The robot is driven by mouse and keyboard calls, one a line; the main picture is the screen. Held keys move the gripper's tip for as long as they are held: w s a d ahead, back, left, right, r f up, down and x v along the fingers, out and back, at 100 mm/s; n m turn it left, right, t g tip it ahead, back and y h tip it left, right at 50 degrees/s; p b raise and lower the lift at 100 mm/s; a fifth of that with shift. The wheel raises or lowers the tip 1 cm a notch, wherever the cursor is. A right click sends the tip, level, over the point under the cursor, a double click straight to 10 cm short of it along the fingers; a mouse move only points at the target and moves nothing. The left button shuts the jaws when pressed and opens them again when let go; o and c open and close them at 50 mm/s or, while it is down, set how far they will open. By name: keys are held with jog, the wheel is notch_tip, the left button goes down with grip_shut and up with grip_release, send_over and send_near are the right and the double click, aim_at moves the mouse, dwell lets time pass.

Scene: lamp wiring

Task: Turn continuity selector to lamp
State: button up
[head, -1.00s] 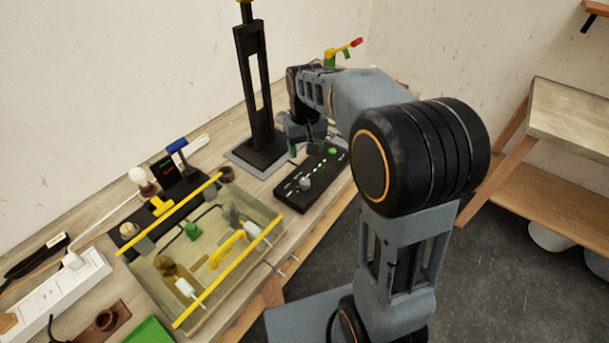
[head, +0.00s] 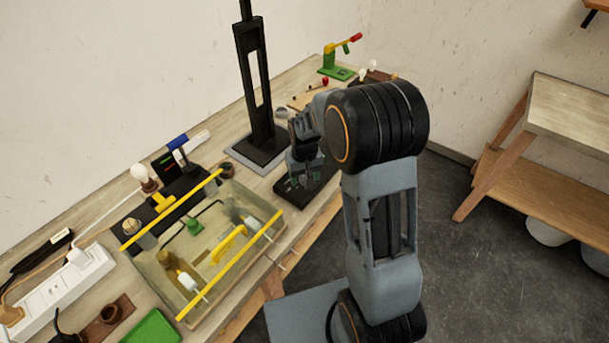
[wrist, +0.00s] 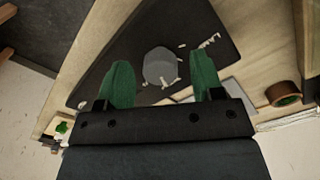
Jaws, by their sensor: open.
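The continuity selector is a grey round knob (wrist: 160,67) on a dark panel box (wrist: 200,35), seen in the wrist view. Pale markings lie around the knob, too small to read. My gripper (wrist: 163,82) has two green fingers, open, one on each side of the knob with gaps visible; I cannot tell how near it is in height. In the head view my gripper (head: 305,180) hangs over the box (head: 288,190) and hides the knob and most of the top.
A black stand (head: 255,100) rises just behind the box. A clear tray (head: 170,300) with yellow rods stands to the left. A green clamp with a red-tipped arm (head: 337,70) is at the far end. A white power strip (head: 60,295) lies at lower left.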

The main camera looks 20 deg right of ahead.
jog(key=shift+f, duration=0.1)
jog(key=shift+c, duration=0.2)
jog(key=c, duration=0.9)
jog(key=shift+n, duration=0.4)
jog(key=n+b, duration=0.1)
jog(key=n, duration=0.3)
jog(key=n+b, duration=0.1)
jog(key=n, duration=0.3)
jog(key=shift+w+n, duration=0.1)
jog(key=shift+n, duration=0.2)
jog(key=n+b, duration=0.1)
jog(key=n, duration=0.3)
jog(key=shift+d, duration=0.1)
jog(key=shift+n+b, duration=0.3)
jog(key=shift+n, duration=1.9)
